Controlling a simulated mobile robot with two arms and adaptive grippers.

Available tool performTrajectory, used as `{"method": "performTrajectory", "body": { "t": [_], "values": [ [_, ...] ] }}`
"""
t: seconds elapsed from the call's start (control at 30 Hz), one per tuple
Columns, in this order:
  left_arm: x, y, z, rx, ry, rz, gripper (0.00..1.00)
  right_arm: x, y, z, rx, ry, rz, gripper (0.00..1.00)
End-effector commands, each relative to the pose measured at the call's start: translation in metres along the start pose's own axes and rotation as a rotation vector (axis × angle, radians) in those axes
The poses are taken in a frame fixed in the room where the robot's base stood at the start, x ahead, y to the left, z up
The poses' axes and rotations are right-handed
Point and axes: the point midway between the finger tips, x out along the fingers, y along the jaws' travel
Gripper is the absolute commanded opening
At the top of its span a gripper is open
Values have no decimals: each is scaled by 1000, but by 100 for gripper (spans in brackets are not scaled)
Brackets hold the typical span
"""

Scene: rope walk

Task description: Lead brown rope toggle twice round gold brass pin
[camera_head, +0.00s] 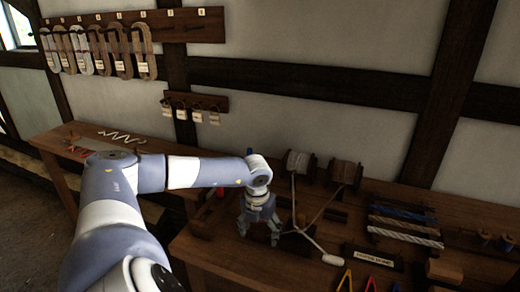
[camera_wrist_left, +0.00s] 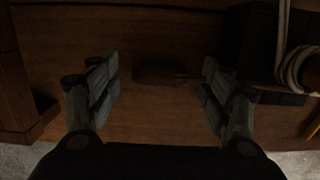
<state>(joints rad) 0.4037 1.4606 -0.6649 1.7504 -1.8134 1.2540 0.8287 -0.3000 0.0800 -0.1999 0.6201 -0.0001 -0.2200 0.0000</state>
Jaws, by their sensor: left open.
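My left gripper (camera_head: 259,235) is open, pointing down at the workbench. In the left wrist view its two fingers (camera_wrist_left: 160,88) stand wide apart. A dark brown oblong piece, which looks like the brown rope's toggle (camera_wrist_left: 158,75), lies between and just beyond the fingertips, untouched. A thin dark cord seems to run right from it. In the head view the brown rope (camera_head: 326,204) slants down from its spool (camera_head: 345,172) towards the gripper. Its toggle is hidden there. I cannot make out the gold brass pin for certain. My right gripper is not in view.
A white rope runs from its spool (camera_head: 297,164) to a pale toggle (camera_head: 331,259), right of the gripper. Its coils (camera_wrist_left: 290,68) show close to the right finger. Coloured rope lengths (camera_head: 404,226) and a small sign (camera_head: 372,257) lie further right.

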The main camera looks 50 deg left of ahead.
Motion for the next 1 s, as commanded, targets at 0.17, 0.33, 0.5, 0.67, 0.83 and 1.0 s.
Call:
{"method": "performTrajectory", "body": {
  "t": [0.17, 0.33, 0.5, 0.67, 0.83, 1.0],
  "values": [
    [-8, 0, 1, 0, -2, 0, 73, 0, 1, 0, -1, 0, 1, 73],
    [-37, 1, 1, 0, -4, 1, 73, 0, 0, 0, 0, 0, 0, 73],
    [-74, 0, 1, 0, -4, 0, 73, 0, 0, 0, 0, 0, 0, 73],
    [-102, 0, 1, 0, -3, 0, 73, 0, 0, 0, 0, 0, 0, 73],
    [-117, 0, 0, 0, 0, 0, 73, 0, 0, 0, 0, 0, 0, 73],
    [-120, 0, 0, 0, 0, 0, 73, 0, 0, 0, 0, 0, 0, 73]
  ]
}}
